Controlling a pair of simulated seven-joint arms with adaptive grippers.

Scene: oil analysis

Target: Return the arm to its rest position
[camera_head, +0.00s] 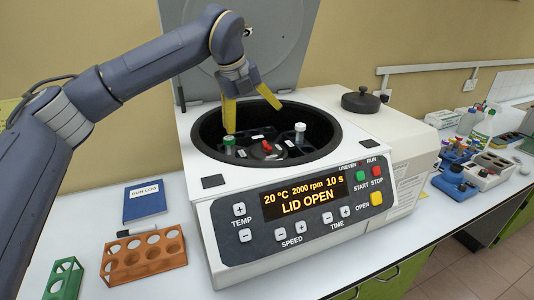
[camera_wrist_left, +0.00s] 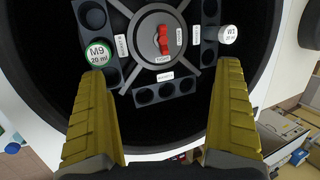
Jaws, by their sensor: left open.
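My left arm reaches in from the left in the head view. Its left gripper (camera_head: 249,104) is open and empty, with its yellow fingers pointing down over the open bowl of the centrifuge (camera_head: 203,202). In the left wrist view the two fingers (camera_wrist_left: 160,110) stand wide apart above the rotor. A green-capped tube marked M9 (camera_wrist_left: 98,53) sits in the rotor's left holder; it also shows in the head view (camera_head: 229,141). A white-capped tube marked W3 (camera_wrist_left: 228,35) sits in the opposite holder. My right gripper is not in view.
The centrifuge's grey lid (camera_head: 285,45) stands raised behind the bowl. Its display reads LID OPEN. An orange rack (camera_head: 145,258), a green rack (camera_head: 66,279), a blue notebook (camera_head: 145,201) and a marker lie on the bench at left. Several bottles and blue items crowd the right.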

